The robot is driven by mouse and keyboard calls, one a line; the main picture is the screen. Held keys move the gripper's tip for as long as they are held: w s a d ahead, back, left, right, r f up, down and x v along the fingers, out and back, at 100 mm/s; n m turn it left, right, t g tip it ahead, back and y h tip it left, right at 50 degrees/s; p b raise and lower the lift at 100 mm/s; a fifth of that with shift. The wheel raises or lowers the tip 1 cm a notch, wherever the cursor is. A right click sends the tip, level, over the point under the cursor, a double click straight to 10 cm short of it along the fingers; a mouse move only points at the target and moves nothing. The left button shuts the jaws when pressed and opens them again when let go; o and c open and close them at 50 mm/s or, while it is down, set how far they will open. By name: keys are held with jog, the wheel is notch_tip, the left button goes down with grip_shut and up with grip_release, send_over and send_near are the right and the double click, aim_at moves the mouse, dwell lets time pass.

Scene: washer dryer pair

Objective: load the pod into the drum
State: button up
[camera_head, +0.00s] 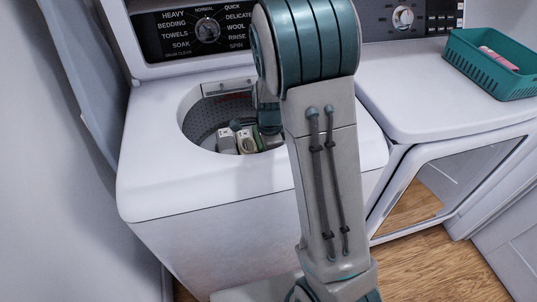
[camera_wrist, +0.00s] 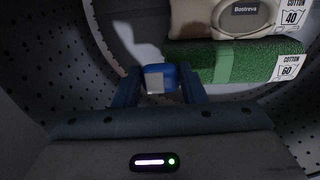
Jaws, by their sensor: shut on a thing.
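The washer (camera_head: 165,170) is a white top-loader with an open round top and a perforated metal drum (camera_head: 203,121). My arm reaches down into the drum, and my gripper (camera_wrist: 160,84) is inside it. In the wrist view its two dark fingers are shut on a small blue and white pod (camera_wrist: 161,77). Beyond the pod lie a green cloth (camera_wrist: 240,61) with a "COTTON 60" tag and a beige cloth (camera_wrist: 210,17) with a "COTTON 40" tag. The perforated drum wall (camera_wrist: 50,50) shows beside them. I cannot make out the pod in the head view.
The white dryer (camera_head: 420,105) stands to the right, with a teal basket (camera_head: 495,65) on top holding a pink item (camera_head: 499,58). The washer's control panel (camera_head: 190,30) rises behind the opening. A grey panel (camera_head: 85,75) stands at the left. Wood floor shows in front.

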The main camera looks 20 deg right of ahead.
jog(key=shift+f, duration=0.45)
jog(key=o, duration=0.9)
jog(key=shift+o, duration=0.2)
notch_tip(320, 180, up, 13)
jog(key=p, duration=0.1)
